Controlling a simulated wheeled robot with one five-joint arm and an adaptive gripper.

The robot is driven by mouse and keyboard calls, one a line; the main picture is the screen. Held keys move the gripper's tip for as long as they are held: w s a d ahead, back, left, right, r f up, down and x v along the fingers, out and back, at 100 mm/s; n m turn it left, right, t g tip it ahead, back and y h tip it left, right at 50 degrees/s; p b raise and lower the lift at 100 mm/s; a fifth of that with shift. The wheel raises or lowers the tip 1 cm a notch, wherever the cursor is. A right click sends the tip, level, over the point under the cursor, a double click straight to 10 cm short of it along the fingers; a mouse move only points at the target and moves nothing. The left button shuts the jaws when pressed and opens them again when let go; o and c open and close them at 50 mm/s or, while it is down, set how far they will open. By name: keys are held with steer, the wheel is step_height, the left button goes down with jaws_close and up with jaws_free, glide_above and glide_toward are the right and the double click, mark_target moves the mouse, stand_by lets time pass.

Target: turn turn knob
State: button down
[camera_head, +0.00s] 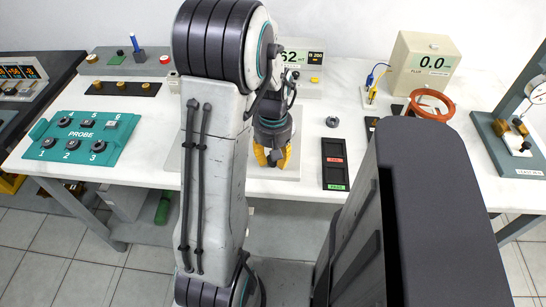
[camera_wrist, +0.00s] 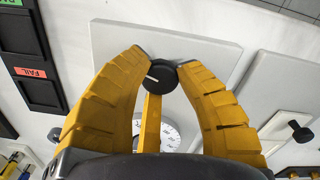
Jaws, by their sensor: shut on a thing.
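A round black knob (camera_wrist: 158,78) with a white index line shows between my fingertips in the wrist view. My gripper (camera_wrist: 162,66) has its two yellow fingers closed on it from either side. A yellow bar (camera_wrist: 152,122) runs from the knob down the picture, across a white dial with scale marks (camera_wrist: 170,134) that is partly hidden. In the head view my gripper (camera_head: 272,155) points down over a pale grey plate (camera_head: 287,173) near the table's front edge. The knob is hidden there by my gripper and arm.
A black tray (camera_head: 335,172) with red and green labels lies just right of my gripper. A dark ring (camera_head: 332,122), an orange coil (camera_head: 432,103) and a meter box (camera_head: 422,66) stand farther right. A readout box (camera_head: 309,82) stands behind.

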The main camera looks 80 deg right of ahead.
steer(key=shift+a+f, duration=0.1)
steer(key=shift+f, duration=0.05)
stand_by(0.3)
steer(key=c, duration=0.8)
jaws_free()
step_height(320, 180, up, 12)
steer(key=shift+r, duration=0.1)
stand_by(1.0)
